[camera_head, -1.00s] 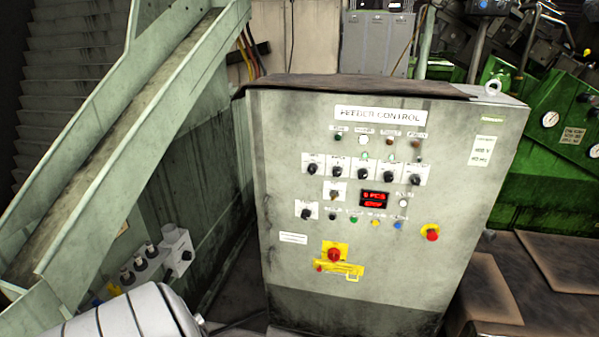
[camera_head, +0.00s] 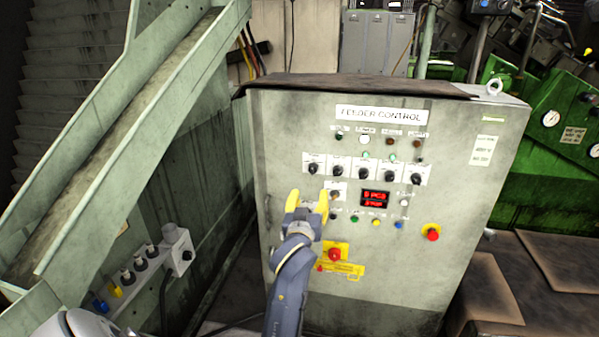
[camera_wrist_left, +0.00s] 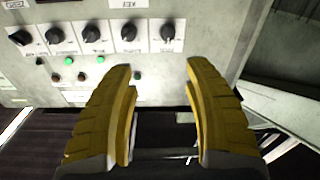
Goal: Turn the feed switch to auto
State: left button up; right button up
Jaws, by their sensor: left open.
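The feeder control cabinet (camera_head: 470,215) stands in the middle of the head view. Its panel has a row of several black selector knobs (camera_head: 364,172) on white plates and one single knob (camera_head: 335,193) below. The plate lettering is too small to tell which is the feed switch. A lower-left knob seen earlier is hidden behind my left gripper (camera_head: 309,203). That gripper is open and empty, in front of the panel's left part; I cannot tell whether it touches. In the left wrist view, the row of knobs (camera_wrist_left: 92,33) lies beyond the open fingers (camera_wrist_left: 159,75). My right gripper is not in view.
A red display (camera_head: 375,198), small push buttons (camera_head: 398,225) and a red emergency stop (camera_head: 432,235) sit right of the gripper. A red rotary handle on yellow (camera_head: 334,254) is close to my left arm. A green sloping conveyor (camera_head: 110,150) stands left.

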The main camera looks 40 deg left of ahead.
aim_at(312, 171)
pick_arm(q)
jog(key=shift+n, duration=0.4)
jog(key=x, duration=1.1)
jog(key=a+x, duration=0.1)
jog(key=x, duration=0.4)
jog(key=shift+a+f, duration=0.3)
jog(key=shift+f, duration=0.05)
jog(key=shift+c, duration=0.2)
grip_shut()
